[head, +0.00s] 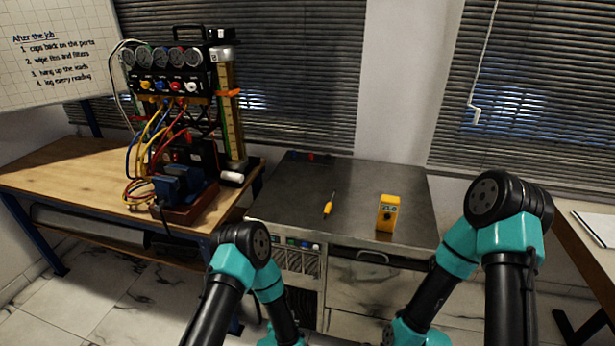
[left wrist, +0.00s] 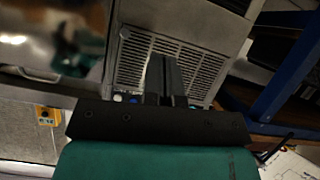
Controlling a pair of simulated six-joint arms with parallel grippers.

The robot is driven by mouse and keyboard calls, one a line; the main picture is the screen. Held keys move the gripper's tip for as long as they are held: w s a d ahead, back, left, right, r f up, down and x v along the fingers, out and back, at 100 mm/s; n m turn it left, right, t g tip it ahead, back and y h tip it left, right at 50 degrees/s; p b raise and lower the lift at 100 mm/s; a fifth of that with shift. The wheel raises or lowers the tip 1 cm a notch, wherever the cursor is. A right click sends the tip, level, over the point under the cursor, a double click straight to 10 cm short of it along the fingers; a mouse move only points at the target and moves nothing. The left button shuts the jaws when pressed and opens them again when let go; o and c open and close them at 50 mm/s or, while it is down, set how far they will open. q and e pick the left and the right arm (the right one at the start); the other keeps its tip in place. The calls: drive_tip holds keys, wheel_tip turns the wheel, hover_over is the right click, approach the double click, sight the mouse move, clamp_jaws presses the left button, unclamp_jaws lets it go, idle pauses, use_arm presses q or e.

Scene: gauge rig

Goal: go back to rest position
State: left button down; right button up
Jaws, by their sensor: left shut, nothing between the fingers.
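My left gripper (left wrist: 163,78) shows in the left wrist view with its two dark fingers together and nothing between them. The fingers are in front of the vented grey panel of the cabinet (left wrist: 130,55); I cannot tell the gap between them. In the head view my left arm (head: 240,265) is bent at the lower middle, and its gripper is hidden or out of frame. My right arm (head: 505,235) is bent at the lower right, and its gripper does not show.
The grey-topped cabinet (head: 360,180) carries a yellow meter (head: 387,213) and a yellow-handled screwdriver (head: 329,206). The wooden bench (head: 60,175) at left holds a gauge rig (head: 165,75) with coloured hoses. Another bench (head: 570,220) stands at right. Most of the cabinet top is clear.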

use_arm(q)
drive_tip(key=s+a+r+n+g, duration=0.1)
drive_tip(key=s+a+r+g, duration=0.3)
drive_tip(key=s+a+g, duration=0.2)
drive_tip(key=s+a+r+n+g, duration=0.2)
drive_tip(key=s+a+r+g, duration=0.2)
drive_tip(key=s+a, duration=0.6)
drive_tip(key=s+g, duration=0.1)
drive_tip(key=s, duration=0.3)
drive_tip(key=shift+s+a+r+g, duration=0.2)
drive_tip(key=shift+s+r+g, duration=0.1)
drive_tip(key=shift+g, duration=0.1)
